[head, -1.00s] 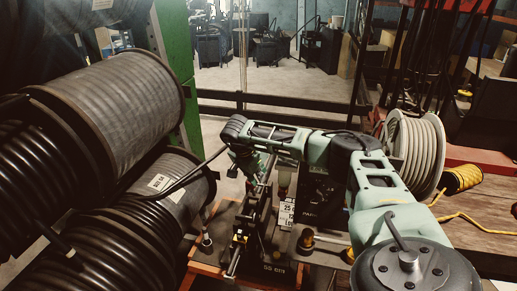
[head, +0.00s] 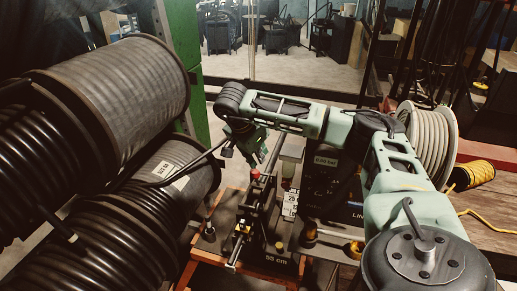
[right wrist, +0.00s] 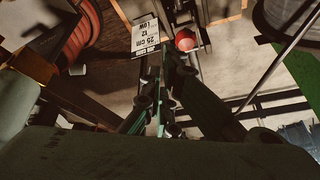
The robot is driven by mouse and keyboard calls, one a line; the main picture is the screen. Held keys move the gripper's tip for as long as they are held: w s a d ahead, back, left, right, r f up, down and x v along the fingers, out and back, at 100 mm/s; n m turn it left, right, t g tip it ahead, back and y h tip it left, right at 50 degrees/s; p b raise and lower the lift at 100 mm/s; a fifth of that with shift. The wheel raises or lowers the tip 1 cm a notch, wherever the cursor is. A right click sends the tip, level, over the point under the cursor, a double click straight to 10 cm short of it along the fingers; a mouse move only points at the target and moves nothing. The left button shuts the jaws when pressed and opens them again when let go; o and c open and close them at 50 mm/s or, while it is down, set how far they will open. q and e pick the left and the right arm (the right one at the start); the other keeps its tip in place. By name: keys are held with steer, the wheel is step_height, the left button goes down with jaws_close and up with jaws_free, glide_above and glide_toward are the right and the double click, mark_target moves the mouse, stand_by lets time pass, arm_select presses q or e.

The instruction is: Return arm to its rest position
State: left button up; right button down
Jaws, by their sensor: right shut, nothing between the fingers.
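My right arm reaches in from the lower right in the head view. Its gripper (head: 250,150) points down above the crimper bench, shut and empty. It hangs just over a red knob (head: 255,174) on the dark crimping machine (head: 245,215); contact cannot be told. In the right wrist view the dark fingers (right wrist: 163,112) are together with nothing held. My left gripper is not in view.
Large black hose reels (head: 115,85) fill the left side, a lower one (head: 180,165) close to the gripper. A pale hose reel (head: 428,140) and a yellow spool (head: 473,174) stand at right. A dark rail (head: 290,90) crosses behind the arm; open floor lies beyond.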

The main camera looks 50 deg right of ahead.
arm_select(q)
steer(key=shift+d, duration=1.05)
